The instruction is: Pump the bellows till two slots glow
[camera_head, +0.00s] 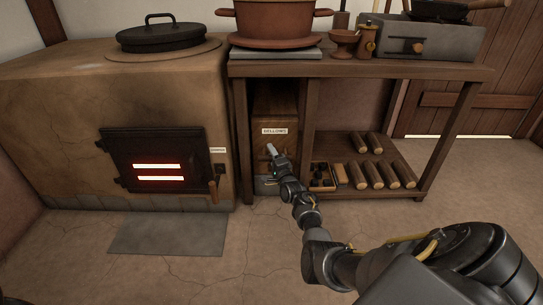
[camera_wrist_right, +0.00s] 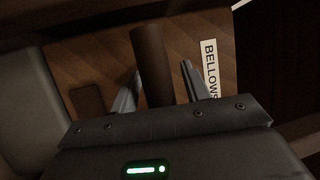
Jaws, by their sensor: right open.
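The bellows (camera_head: 275,104) are a brown wooden box with a white "BELLOWS" label, set in the left bay under the workbench. They also show in the right wrist view (camera_wrist_right: 200,50). My right gripper (camera_head: 271,149) reaches in front of them. In the wrist view its fingers are open, one on each side of a dark brown upright handle (camera_wrist_right: 149,62). Gaps seem to show between handle and fingers; contact is unclear. The stove's dark door (camera_head: 118,150) has two slots (camera_head: 158,172), one above the other, both glowing bright orange-red. My left gripper is out of view.
The clay stove (camera_head: 60,110) stands left, with a black lidded pan (camera_head: 160,37) on top. The workbench (camera_head: 350,69) carries a large brown pot (camera_head: 275,20). Several logs (camera_head: 375,174) and a small box of dark lumps (camera_head: 320,176) lie on its lower shelf.

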